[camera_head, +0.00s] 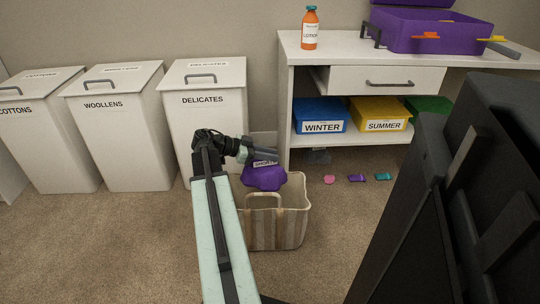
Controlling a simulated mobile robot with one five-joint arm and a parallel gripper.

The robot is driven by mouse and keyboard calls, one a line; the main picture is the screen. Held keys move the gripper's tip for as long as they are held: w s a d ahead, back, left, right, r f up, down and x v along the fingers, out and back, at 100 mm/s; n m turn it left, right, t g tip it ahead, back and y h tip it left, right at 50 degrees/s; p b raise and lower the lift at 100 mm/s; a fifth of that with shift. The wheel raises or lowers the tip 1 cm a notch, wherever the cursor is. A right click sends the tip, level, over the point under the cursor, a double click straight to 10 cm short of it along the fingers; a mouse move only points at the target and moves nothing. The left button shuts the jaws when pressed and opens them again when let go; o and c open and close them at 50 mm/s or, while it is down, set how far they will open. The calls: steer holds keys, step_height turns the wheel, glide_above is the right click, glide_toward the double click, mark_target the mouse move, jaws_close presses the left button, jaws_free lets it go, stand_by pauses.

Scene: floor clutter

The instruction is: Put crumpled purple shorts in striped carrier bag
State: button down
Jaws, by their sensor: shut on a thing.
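The crumpled purple shorts (265,178) hang from my gripper (264,160), which is shut on them. A pale label shows at their top, partly covered by the gripper. My arm covers part of the floor left of the bag.
White lidded hampers, including one marked DELICATES (208,110), line the wall. A white desk (330,79) holds an orange bottle (310,29) and a purple case (440,36). Small pink (329,179), purple (356,178) and teal (383,176) items lie on the carpet right of the bag.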

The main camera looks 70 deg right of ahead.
steer(key=c, duration=1.2)
jaws_free()
steer(key=shift+o, duration=0.2)
steer(key=shift+r, duration=0.1)
steer(key=p+v, duration=0.3)
steer(key=v, duration=0.4)
steer(key=shift+d, duration=0.1)
steer(key=shift+w+a+r, duration=0.1)
steer(key=shift+w+a, duration=0.15)
steer(key=shift+w, duration=0.1)
